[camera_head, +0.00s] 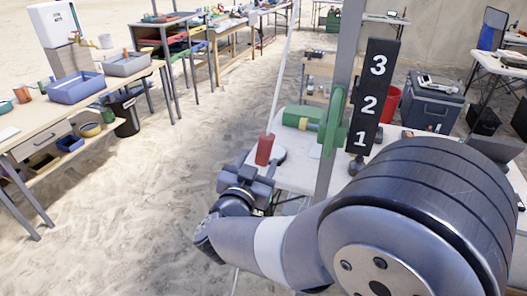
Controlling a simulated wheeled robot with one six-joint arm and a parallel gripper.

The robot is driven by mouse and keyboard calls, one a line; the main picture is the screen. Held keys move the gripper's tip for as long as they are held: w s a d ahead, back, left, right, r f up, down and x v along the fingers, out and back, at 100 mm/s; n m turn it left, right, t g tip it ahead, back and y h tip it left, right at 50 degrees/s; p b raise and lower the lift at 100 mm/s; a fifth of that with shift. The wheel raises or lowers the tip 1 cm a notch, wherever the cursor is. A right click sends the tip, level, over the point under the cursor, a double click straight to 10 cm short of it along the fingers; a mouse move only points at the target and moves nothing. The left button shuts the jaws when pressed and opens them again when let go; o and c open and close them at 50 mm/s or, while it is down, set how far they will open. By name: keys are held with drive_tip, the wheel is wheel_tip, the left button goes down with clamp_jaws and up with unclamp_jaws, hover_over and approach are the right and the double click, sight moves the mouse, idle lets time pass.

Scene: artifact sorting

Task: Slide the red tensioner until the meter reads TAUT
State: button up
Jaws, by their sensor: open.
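The red tensioner (265,149) is a small red cylinder on a thin pale line that runs steeply up out of the picture. My gripper (262,171) is at the end of my arm, just below the red cylinder. Its jaws are open and close to the cylinder's lower end; whether they touch it I cannot tell. I see no meter reading with the word TAUT. My arm hides the lower right.
A green drum and wheel (334,120) sit by the grey post (341,73), above a white table (296,174). A dark case (419,106) is at the right. Sandy floor (150,190) lies open at left centre.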

sight(263, 154)
drive_tip(key=shift+v, duration=1.9)
drive_tip(key=shift+w, duration=0.1)
drive_tip(key=x, duration=0.9)
drive_tip(key=shift+w+d, duration=0.25)
drive_tip(key=shift+w, duration=0.1)
drive_tip(key=shift+w+f+b, duration=0.45)
drive_tip(key=shift+w+f, duration=0.1)
drive_tip(key=shift+f, duration=0.2)
drive_tip(key=shift+a+f+b, duration=0.15)
drive_tip(key=shift+f+b, duration=0.15)
drive_tip(key=shift+f, duration=0.1)
drive_tip(key=shift+r, duration=0.15)
